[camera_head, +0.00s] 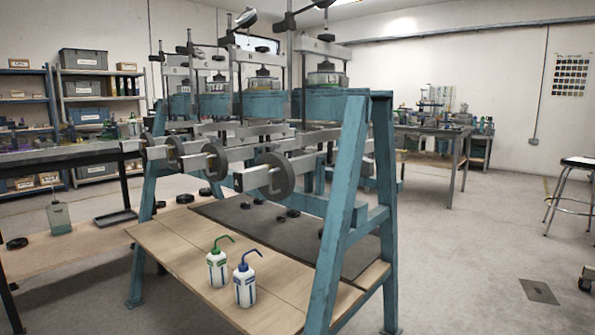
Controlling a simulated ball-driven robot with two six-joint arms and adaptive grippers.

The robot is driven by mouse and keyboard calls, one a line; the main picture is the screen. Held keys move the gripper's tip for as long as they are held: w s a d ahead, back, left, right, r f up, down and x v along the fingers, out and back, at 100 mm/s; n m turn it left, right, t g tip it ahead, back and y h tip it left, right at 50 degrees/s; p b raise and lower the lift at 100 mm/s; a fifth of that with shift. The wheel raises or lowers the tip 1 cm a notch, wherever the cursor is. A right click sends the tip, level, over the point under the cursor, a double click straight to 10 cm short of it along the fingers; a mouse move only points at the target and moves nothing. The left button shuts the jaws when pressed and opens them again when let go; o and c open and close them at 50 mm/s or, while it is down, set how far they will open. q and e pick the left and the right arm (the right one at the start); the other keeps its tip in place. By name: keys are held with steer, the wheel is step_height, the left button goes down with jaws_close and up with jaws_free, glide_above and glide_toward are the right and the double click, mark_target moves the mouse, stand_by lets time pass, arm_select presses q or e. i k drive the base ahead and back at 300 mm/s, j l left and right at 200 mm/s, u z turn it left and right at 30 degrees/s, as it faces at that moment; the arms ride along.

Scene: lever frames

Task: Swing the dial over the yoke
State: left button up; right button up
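Several teal lever frames stand in a row, the nearest with a large A-shaped end leg (345,215). A grey crossbar yoke (318,47) spans the upright rods above the nearest frame's cell (327,78). Further yokes show behind it to the left, one over the second cell (258,57). A round dial (246,17) with a pale face is held on a dark arm, high and left of the nearest yoke, beside an upright rod. Another dial (323,3) is cut off by the top edge, above the nearest yoke. Neither of my grippers is in view.
Lever beams with round discs (275,176) stick out toward me. Two wash bottles (244,280) stand on the wooden lower shelf (185,255). Black weights (281,218) lie on a dark mat. A stool (572,195) is at right. Floor right of the frames is open.

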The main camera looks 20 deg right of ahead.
mark_target(289, 24)
steer(key=i+j+z, duration=0.15)
steer(key=j+z, duration=0.3)
steer(key=i+j+z, duration=0.15)
steer(key=z, duration=0.25)
steer(key=j+z, duration=0.65)
steer(key=j, duration=1.2)
